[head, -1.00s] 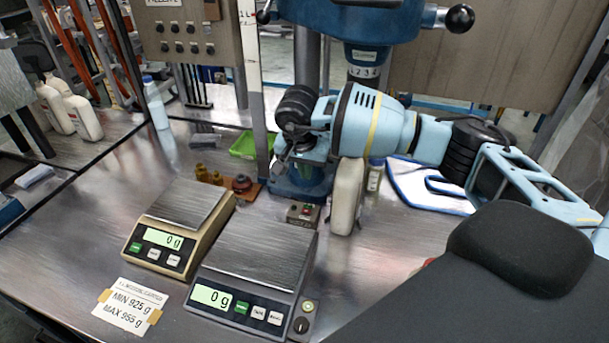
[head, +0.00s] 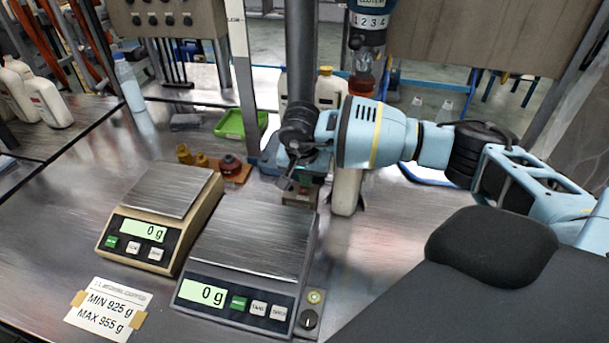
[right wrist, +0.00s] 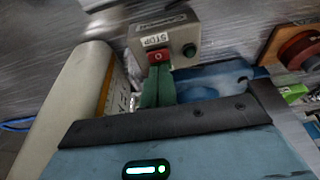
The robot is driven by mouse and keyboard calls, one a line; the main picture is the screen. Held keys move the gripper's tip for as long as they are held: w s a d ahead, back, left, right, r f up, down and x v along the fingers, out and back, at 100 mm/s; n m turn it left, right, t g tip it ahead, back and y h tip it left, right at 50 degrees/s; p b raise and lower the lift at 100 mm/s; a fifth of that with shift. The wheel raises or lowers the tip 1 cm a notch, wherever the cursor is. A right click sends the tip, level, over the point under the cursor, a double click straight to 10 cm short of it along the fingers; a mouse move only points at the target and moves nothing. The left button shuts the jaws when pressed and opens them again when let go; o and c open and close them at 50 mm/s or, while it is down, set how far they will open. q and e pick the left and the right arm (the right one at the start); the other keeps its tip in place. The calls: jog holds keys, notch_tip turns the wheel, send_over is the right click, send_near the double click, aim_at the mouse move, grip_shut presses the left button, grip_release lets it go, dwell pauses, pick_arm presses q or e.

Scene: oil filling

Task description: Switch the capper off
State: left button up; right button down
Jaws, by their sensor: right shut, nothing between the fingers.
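The capper (head: 367,40) stands at the back on a dark column, its lower end visible at the top of the head view. Its small grey switch box (right wrist: 181,22) shows in the right wrist view, with a red button (right wrist: 158,55) marked 0 under a STOP label and a dark green button (right wrist: 189,50) beside it. In the head view the box (head: 299,197) is partly hidden by my right gripper (head: 287,184). My right gripper is shut and empty, its green fingertips at the red button, seemingly touching it. My left gripper is not in view.
A cream bottle (right wrist: 75,90) stands close beside my right gripper. Two scales, tan (head: 165,190) and grey (head: 255,240), stand in front. A red cap-like part (head: 230,166) and a green tray (head: 240,125) lie left of the gripper.

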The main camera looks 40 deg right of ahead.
jog(key=shift+d+f+g+y, duration=0.1)
jog(key=shift+f+g+y, duration=0.2)
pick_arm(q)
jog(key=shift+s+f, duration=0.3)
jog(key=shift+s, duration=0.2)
pick_arm(e)
jog(key=shift+s, duration=0.1)
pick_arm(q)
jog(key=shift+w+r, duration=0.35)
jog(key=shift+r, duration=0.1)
pick_arm(e)
jog(key=shift+s+a+f, duration=0.1)
jog(key=shift+s+a, duration=0.4)
jog(key=shift+a, duration=0.2)
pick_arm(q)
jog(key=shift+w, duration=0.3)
